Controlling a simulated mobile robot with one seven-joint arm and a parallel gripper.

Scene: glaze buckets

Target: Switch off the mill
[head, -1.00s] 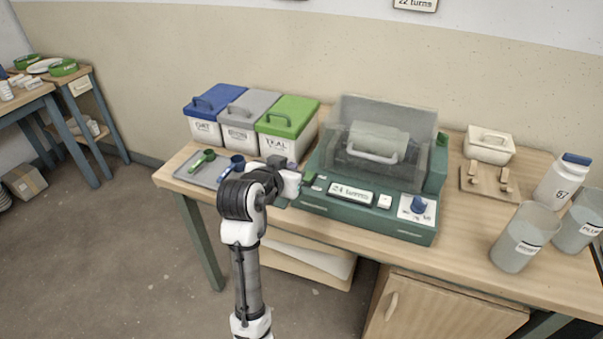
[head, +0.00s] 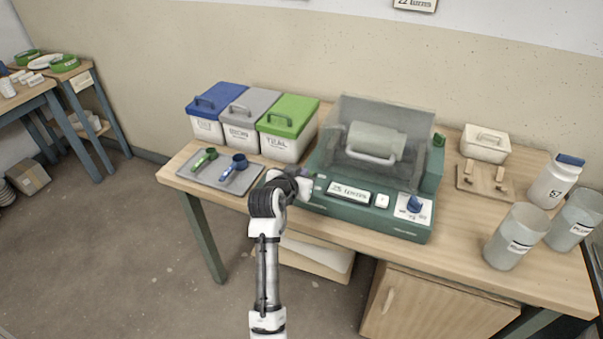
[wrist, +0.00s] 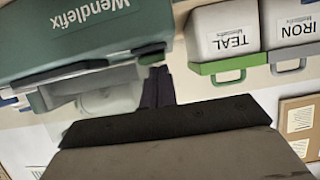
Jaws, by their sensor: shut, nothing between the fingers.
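The mill (head: 334,202) has a green base with a clear smoky cover (head: 346,112) over a pale jar (head: 376,140). Its front panel carries a small display (head: 349,192) reading a number of turns, a white button (head: 382,201) and a blue knob (head: 414,204) on a white plate. The knob's exact setting is too small to read.
Blue, grey and green lidded bins (head: 288,128) stand left of the mill. A grey tray (head: 232,182) with scoops lies in front of them. A white lidded box (head: 485,143), a bottle (head: 555,182) and clear beakers (head: 514,237) stand at right.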

